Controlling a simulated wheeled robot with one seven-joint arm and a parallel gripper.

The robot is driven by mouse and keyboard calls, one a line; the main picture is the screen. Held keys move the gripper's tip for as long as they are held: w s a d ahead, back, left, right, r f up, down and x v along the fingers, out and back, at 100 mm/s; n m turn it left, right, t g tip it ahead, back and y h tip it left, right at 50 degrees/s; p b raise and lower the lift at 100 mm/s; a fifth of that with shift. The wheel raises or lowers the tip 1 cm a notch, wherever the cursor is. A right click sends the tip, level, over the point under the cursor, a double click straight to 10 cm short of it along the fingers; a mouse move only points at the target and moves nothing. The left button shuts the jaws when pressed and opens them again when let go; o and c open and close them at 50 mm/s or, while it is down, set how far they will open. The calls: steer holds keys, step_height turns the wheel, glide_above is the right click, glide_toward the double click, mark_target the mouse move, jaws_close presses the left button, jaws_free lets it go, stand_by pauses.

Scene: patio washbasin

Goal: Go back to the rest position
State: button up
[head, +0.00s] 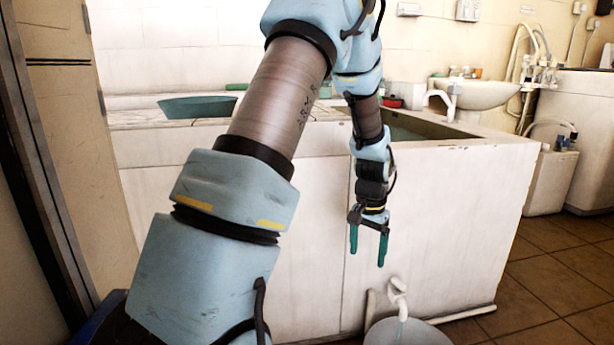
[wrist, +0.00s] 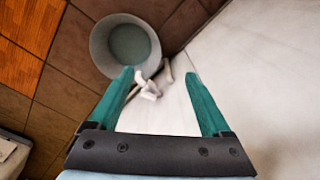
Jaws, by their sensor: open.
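My gripper (head: 368,252) hangs with its two green fingers pointing down in front of the white washbasin cabinet (head: 440,235). The fingers are apart with nothing between them. In the wrist view my gripper (wrist: 160,95) is also open and empty. My arm crosses the middle of the head view and hides part of the cabinet and its top. A grey bucket (head: 408,334) stands on the floor below my gripper, cut off by the lower edge of the head view. It also shows in the wrist view (wrist: 100,48), beyond the fingertips.
A white tap-like piece (head: 398,290) is beside the bucket. A green basin (head: 198,106) sits on the counter at left. A white sink (head: 482,95) and a white machine (head: 575,140) stand at right. Brown tiled floor (head: 545,290) is clear at the lower right.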

steer(key=s+a+r+n+t, duration=0.1)
steer(key=s+a+r+n, duration=0.5)
steer(key=a, duration=0.5)
steer(key=s+a+r+n, duration=0.1)
steer(key=s+a+r, duration=0.3)
steer(key=s+a, duration=0.5)
step_height(320, 180, up, 32)
steer(key=w+a+p, duration=0.1)
steer(key=w+p, duration=0.1)
steer(key=p, duration=3.1)
steer(key=shift+w+a+r+p, duration=0.15)
steer(key=shift+a+r+p, duration=0.1)
steer(key=shift+p, duration=0.15)
